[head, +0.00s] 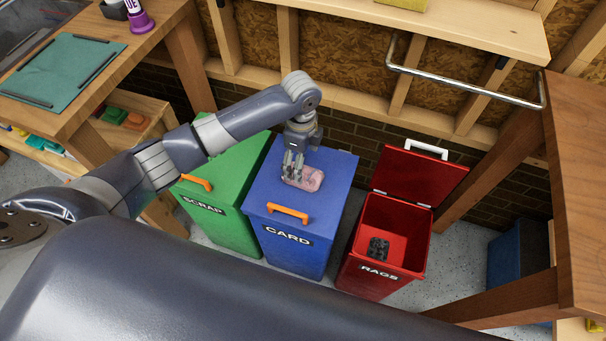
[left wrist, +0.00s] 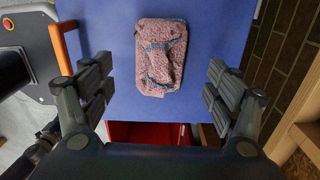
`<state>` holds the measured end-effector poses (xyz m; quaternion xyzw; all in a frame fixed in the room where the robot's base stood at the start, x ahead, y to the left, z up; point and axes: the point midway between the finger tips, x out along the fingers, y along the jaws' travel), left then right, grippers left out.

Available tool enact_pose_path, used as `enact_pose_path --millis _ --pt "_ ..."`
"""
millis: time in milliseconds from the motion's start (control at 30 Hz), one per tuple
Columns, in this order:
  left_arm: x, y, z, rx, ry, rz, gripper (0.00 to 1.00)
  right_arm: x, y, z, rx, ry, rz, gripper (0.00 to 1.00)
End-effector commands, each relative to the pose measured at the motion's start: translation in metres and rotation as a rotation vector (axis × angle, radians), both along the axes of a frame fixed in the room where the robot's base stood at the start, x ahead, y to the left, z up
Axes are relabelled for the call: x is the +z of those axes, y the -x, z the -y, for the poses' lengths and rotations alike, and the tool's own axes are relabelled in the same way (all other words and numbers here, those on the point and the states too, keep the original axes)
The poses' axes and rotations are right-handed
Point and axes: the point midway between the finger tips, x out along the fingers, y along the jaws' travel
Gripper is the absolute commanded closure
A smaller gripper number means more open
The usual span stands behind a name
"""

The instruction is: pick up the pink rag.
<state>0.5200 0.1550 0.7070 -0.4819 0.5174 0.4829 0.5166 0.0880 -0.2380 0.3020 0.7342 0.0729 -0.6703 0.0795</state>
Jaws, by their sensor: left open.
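The pink rag (head: 304,179) lies crumpled on the closed blue lid of the CARD bin (head: 301,249). In the left wrist view the rag (left wrist: 161,57) shows whole, with blue-grey lines across it, on the blue lid (left wrist: 205,40). My left gripper (head: 292,168) points down over the lid, at the left part of the rag. In the left wrist view my left gripper (left wrist: 155,82) is open, with its fingers wide apart on either side of the rag and not touching it. My right gripper is not in view.
The red RAGS bin (head: 372,277) stands open on the right, with a dark object (head: 378,248) inside. The closed green SCRAP bin (head: 222,228) stands on the left. A metal rail (head: 470,81) and wooden benches (head: 575,180) border the space.

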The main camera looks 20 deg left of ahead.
Motion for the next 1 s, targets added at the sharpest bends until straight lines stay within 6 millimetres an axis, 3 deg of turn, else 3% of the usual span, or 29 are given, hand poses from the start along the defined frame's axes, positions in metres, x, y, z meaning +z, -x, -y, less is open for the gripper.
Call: enact_pose_path --millis 500,767,1000 --pt "-0.058 0.001 0.005 0.0 -0.001 0.0 0.18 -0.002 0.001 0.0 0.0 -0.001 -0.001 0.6" --pt "-0.061 0.001 0.005 -0.001 0.0 0.003 0.18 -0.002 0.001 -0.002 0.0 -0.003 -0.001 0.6" --pt "-0.061 0.001 0.005 0.0 -0.001 0.002 0.64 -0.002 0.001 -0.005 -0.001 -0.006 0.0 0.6"
